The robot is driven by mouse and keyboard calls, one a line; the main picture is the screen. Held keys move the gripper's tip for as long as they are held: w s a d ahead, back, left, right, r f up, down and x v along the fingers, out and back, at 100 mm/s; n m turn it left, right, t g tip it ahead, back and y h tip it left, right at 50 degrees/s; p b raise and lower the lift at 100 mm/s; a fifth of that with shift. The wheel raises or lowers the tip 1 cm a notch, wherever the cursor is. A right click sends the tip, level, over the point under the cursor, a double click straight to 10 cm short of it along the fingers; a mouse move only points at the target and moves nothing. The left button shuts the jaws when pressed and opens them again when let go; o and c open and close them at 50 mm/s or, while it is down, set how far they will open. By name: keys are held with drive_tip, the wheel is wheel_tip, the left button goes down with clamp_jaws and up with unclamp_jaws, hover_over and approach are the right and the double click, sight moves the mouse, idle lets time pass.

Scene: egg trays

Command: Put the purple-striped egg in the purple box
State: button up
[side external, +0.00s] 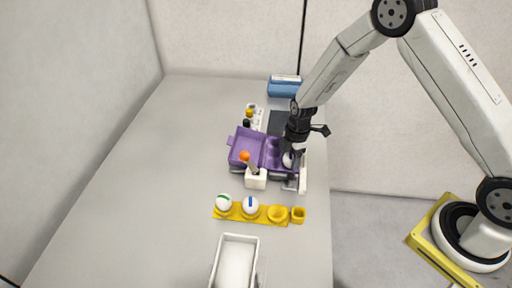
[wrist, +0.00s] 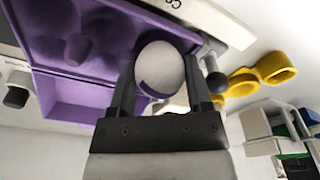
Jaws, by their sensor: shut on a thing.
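The purple-striped egg (wrist: 160,65) is white with a purple band and sits between the two fingers of my gripper (wrist: 160,82), which is shut on it. In the side view my gripper (side external: 292,153) points down at the right end of the open purple box (side external: 242,146), with the egg (side external: 288,160) at its tip. The purple box (wrist: 85,95) fills the upper left of the wrist view, with its lid open and rounded hollows inside. I cannot tell whether the egg touches the box.
A yellow holder (side external: 265,214) in front carries a green-striped egg (side external: 224,202) and a blue-striped egg (side external: 250,205). A white tray (side external: 256,250) is at the front and a blue box (side external: 284,89) at the back. The table's left side is clear.

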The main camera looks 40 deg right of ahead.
drive_tip(key=shift+f, duration=0.3)
idle(0.5)
drive_tip(key=o, duration=0.8)
drive_tip(key=shift+s+d+r, duration=0.1)
drive_tip(key=shift+d+r, duration=0.05)
drive_tip(key=shift+r, duration=1.15)
drive_tip(key=shift+w+d+r, duration=0.1)
drive_tip(key=shift+d+r, duration=0.05)
drive_tip(key=shift+r, duration=1.15)
drive_tip(key=shift+s+d+r, duration=0.1)
drive_tip(key=shift+d+r, duration=0.05)
drive_tip(key=shift+r, duration=1.15)
drive_tip(key=shift+r, duration=3.2)
